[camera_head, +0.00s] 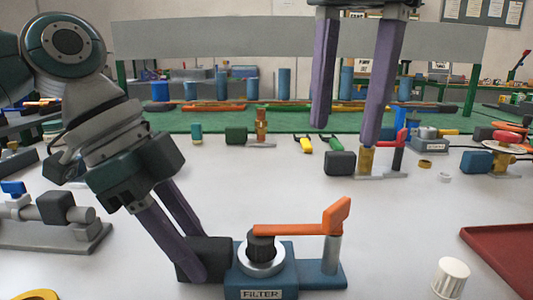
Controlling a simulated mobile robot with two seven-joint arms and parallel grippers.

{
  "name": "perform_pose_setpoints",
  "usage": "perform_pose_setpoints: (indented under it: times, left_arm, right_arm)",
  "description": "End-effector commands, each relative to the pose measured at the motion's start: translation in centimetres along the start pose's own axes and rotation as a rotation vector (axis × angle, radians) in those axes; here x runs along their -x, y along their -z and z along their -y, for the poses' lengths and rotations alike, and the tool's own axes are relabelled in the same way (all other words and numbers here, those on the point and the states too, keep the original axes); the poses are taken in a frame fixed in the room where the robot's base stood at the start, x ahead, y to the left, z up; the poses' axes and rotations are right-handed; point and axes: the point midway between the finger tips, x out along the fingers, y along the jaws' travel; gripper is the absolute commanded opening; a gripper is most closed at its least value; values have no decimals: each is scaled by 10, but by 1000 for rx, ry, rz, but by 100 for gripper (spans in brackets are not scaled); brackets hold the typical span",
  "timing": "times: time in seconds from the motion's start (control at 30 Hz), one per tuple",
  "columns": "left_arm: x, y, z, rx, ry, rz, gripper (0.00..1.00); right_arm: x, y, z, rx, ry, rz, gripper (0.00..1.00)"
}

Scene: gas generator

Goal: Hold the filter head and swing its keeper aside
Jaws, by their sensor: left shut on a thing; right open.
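The filter unit has a blue base (318,275) with a "FILTER" label. On it a black knob-like head (261,246) stands in a silver ring (261,263). An orange keeper arm (300,228) runs from a grey post (331,254) at the right over the top of the head. My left gripper (197,258) is shut on a dark block (213,259) at the left end of the base; its far finger is partly hidden behind the block. My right gripper (345,130) is open and empty, raised above and behind the filter.
A white ribbed cylinder (451,278) stands at the right near a red tray (500,255). A grey pipe fixture (55,220) is at the left. Several small fixtures stand along the back, including a brass one with a dark block (340,163). The table between is mostly clear.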

Motion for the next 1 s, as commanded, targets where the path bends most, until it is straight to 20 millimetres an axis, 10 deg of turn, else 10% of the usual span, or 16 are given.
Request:
perform_pose_setpoints:
  times: [1.0]
  left_arm:
    - [0, 0, 0, -1, 0, -1, 0]
  right_arm:
    - [-88, 8, 14, 46, 63, 8, 52]
